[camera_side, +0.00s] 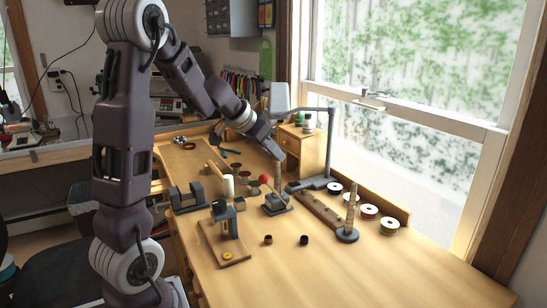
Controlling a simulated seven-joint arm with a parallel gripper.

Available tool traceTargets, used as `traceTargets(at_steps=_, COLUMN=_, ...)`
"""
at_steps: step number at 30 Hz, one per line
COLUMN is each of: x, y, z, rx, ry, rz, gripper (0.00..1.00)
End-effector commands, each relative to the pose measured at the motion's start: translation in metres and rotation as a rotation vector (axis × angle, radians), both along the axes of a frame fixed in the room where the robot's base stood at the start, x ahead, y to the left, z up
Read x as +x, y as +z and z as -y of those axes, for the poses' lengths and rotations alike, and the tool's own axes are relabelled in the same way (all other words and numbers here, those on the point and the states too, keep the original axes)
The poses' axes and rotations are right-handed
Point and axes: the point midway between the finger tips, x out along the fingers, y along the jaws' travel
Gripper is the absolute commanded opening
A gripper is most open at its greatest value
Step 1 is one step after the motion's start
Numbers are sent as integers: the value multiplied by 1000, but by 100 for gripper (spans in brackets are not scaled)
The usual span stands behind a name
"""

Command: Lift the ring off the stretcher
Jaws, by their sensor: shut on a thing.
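The stretcher (277,204) appears to be the dark grey block with a narrow upright post, standing near the middle of the bench. My gripper (277,160) reaches down from the upper left and is at the top of this post, directly above the block. It is shut on the ring, which is too small and covered to make out. I cannot tell whether the ring is still around the post or clear of it.
A tapered stick on a round base (347,235) stands to the right. A dark press on a wooden board (228,256) is at the front left. A lamp (318,184), a wooden cabinet (302,150) and several spools (390,226) line the window side. The front right bench is clear.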

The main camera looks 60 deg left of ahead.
Motion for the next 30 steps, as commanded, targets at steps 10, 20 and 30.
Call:
traceTargets(at_steps=10, x=0, y=4, z=0, rx=1, ry=-1, rz=2, gripper=0)
traceTargets(at_steps=20, x=0, y=25, z=0, rx=1, ry=0, rz=0, gripper=0)
traceTargets(at_steps=30, x=0, y=25, z=0, rx=0, ry=1, rz=-1, gripper=0)
